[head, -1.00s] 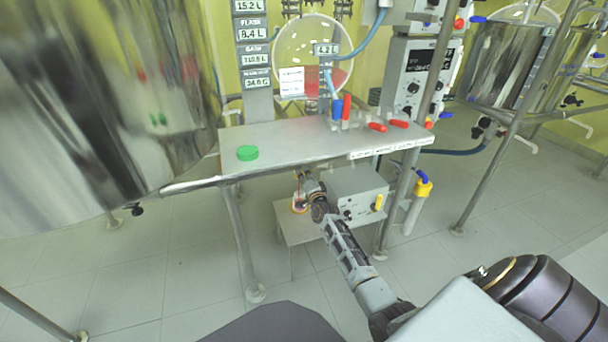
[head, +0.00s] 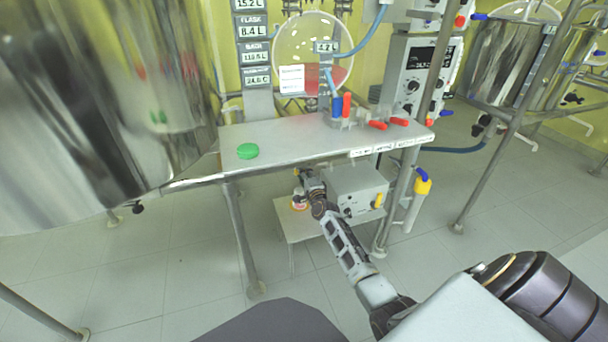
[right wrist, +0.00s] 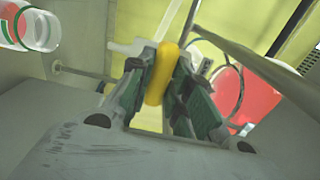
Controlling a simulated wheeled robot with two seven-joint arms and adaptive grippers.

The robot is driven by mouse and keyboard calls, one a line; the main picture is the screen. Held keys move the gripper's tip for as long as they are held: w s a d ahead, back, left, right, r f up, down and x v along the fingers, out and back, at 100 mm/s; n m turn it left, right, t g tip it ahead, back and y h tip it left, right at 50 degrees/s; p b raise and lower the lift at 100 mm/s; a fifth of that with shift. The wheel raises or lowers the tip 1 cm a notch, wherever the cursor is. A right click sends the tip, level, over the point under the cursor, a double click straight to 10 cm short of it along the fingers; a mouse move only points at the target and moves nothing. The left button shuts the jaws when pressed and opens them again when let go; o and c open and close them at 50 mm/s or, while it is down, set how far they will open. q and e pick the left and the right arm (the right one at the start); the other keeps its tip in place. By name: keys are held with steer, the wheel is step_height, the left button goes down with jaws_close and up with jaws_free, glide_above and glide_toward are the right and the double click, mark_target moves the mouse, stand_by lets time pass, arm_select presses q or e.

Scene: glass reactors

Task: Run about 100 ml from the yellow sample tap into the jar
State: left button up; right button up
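In the right wrist view, the yellow tap handle (right wrist: 163,72) stands between the two fingers of my right gripper (right wrist: 160,92). Both fingers press close on its sides, and it looks gripped. The clear glass jar (right wrist: 38,30), with green and red markings, is at the upper left of that view, apart from the fingers. In the head view, my right gripper (head: 304,178) is under the shelf, just above the jar (head: 299,203) on a low stand. The tap's outlet and the liquid level in the jar cannot be made out. My left gripper is not in view.
A green cap (head: 247,151) lies on the metal shelf (head: 290,137) above my right gripper. A grey control box (head: 357,190) stands right beside it. A shelf leg (head: 243,240) and a large steel vessel (head: 100,100) are at the left.

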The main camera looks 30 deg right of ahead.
steer(key=o, duration=0.4)
steer(key=shift+o, duration=0.2)
steer(key=shift+s, duration=0.15)
steer(key=v, duration=1.1)
steer(key=shift+s, duration=0.35)
steer(key=shift+f, duration=0.1)
stand_by(0.5)
